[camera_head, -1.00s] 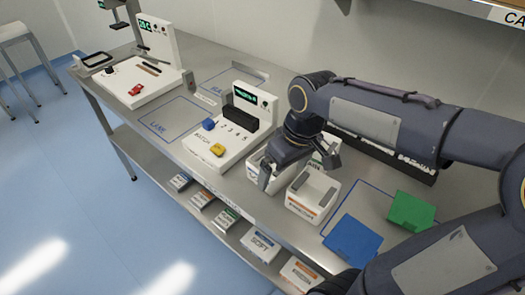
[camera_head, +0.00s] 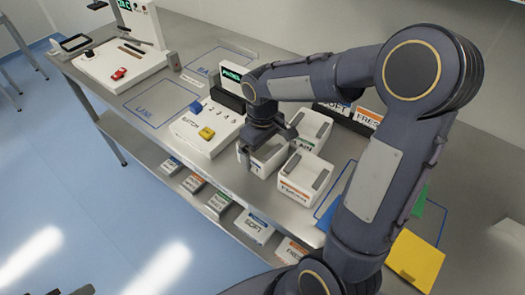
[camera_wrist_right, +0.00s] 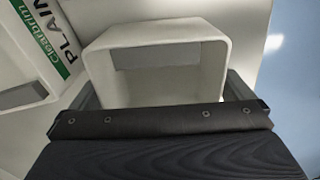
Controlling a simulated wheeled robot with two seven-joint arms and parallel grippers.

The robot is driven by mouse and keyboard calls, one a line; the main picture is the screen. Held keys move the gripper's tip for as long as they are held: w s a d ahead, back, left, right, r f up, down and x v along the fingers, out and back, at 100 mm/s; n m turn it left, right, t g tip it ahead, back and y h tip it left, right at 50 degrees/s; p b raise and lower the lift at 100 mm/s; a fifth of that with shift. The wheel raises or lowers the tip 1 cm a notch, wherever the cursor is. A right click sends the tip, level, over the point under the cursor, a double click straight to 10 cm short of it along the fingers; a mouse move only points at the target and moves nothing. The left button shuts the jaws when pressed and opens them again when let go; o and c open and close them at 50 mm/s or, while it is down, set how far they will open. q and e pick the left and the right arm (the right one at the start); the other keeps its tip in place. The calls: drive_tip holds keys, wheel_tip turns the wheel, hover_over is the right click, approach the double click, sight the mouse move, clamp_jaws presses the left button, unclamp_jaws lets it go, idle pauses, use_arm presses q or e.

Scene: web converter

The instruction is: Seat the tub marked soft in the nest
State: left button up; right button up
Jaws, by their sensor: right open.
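My right gripper (camera_head: 267,146) is open over a white open-topped tub (camera_head: 262,167) on the bench. In the right wrist view the gripper (camera_wrist_right: 160,100) has one finger on each side of this tub (camera_wrist_right: 150,38); I cannot tell whether they touch it. No label on it can be read. A tub marked PLAIN (camera_head: 312,130) stands behind it and one marked FRESH (camera_head: 304,177) stands to its right. A tub marked SOFT (camera_head: 252,226) is on the lower shelf. I cannot pick out the nest for certain. My left gripper is not visible.
A dark rack behind holds SOFT (camera_head: 335,107) and FRESH (camera_head: 368,121) labels. The outlined LANE area (camera_head: 160,103) is bare.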

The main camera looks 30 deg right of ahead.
drive_tip(key=c, duration=0.7)
